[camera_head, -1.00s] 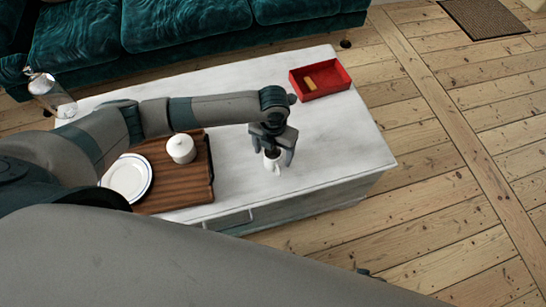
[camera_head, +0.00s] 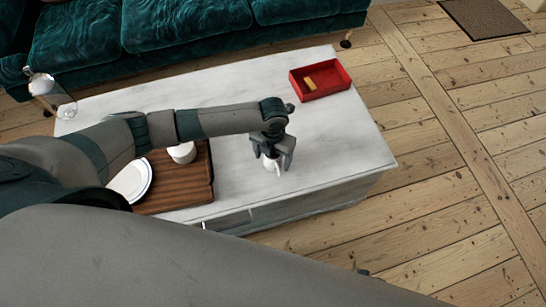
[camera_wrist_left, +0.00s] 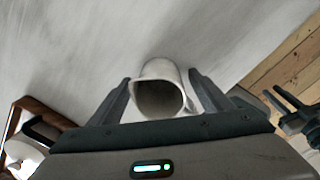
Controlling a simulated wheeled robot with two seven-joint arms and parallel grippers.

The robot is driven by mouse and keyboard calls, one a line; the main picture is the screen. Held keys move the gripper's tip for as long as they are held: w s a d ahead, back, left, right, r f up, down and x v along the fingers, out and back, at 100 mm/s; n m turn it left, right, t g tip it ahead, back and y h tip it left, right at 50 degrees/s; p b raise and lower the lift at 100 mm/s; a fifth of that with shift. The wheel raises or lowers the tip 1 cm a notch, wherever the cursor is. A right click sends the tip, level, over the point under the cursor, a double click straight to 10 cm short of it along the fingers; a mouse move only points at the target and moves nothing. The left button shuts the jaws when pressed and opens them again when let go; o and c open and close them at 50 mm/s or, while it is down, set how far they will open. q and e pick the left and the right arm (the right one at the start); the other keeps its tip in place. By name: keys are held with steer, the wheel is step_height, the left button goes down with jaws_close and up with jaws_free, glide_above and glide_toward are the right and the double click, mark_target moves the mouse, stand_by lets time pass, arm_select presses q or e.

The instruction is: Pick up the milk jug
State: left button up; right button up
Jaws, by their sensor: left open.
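The small white milk jug (camera_head: 278,165) stands on the pale table, partly hidden by my left gripper (camera_head: 273,158) in the head view. In the left wrist view the jug (camera_wrist_left: 160,90) shows its open mouth, between the two fingers of my left gripper (camera_wrist_left: 158,97). The fingers are open, one on each side of the jug, with a gap visible near each. A dark jaw-like part, seemingly my right gripper (camera_wrist_left: 290,112), shows at the right of the wrist view; its state is unclear.
A wooden tray (camera_head: 178,199) with a white plate (camera_head: 131,180) and a white lidded pot (camera_head: 182,153) lies left of the jug. A red box (camera_head: 327,88) stands at the back right. The table (camera_head: 340,130) is bare around the jug. A teal sofa (camera_head: 190,25) stands behind.

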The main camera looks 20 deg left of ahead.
arm_select(q)
steer(key=shift+c, duration=0.5)
steer(key=c, duration=1.2)
steer(key=shift+o, duration=0.2)
steer(key=shift+r, duration=0.1)
steer(key=shift+w+r, duration=0.1)
steer(key=shift+r, duration=0.35)
steer(key=r, duration=0.3)
steer(key=shift+s+d+r, duration=0.15)
steer(key=shift+s+r, duration=0.05)
steer(key=s+d+r, duration=0.6)
steer(key=s+d, duration=0.1)
steer(key=s, duration=0.2)
steer(key=shift+r, duration=0.3)
steer(key=shift+w, duration=0.1)
